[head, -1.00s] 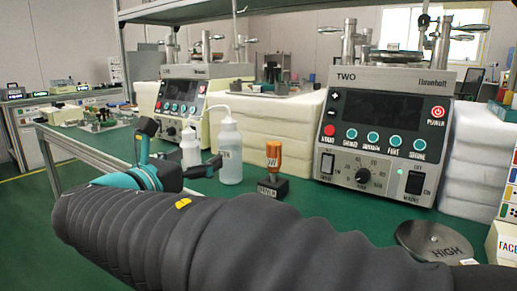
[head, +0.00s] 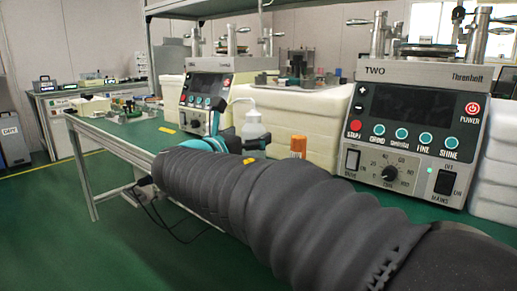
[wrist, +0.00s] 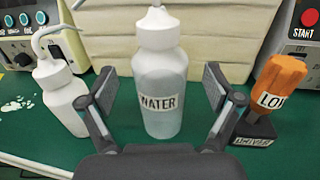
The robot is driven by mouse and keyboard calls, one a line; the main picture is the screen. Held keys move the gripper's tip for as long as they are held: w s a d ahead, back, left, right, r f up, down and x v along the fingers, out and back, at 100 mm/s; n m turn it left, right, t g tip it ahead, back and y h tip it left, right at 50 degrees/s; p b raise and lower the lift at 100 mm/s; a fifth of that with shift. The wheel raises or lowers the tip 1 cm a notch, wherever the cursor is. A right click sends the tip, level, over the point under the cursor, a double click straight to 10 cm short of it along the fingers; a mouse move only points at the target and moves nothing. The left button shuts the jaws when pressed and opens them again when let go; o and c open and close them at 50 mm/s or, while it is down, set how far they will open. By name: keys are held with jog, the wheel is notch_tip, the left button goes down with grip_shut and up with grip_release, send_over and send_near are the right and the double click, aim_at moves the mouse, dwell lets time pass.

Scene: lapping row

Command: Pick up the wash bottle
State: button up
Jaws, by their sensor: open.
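The wash bottle (wrist: 161,75), translucent white with a "WATER" label, stands upright on the green bench in the wrist view. My gripper (wrist: 161,95) is open, with one finger on each side of the bottle in the picture; I see gaps on both sides and no contact. A second, smaller white bottle with a bent spout (wrist: 63,95) stands to the left in the wrist view.
An orange-handled tool (wrist: 279,85) in a dark labelled base stands close on the right; its orange top also shows in the head view (head: 298,146). Stacked white blocks (wrist: 200,35) rise behind the bottle. Machine TWO (head: 415,130) stands at the right, another machine (head: 203,95) farther left.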

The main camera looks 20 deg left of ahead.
aim_at(249, 116)
jog(key=shift+x, duration=1.2)
jog(key=c, duration=1.5)
notch_tip(249, 116, up, 13)
jog(key=p, duration=0.5)
notch_tip(249, 116, down, 8)
jog(key=b, duration=0.3)
jog(key=shift+f+b, duration=0.2)
jog(key=shift+b, duration=0.1)
jog(key=shift+f+b, duration=0.45)
jog(key=shift+f, duration=1.65)
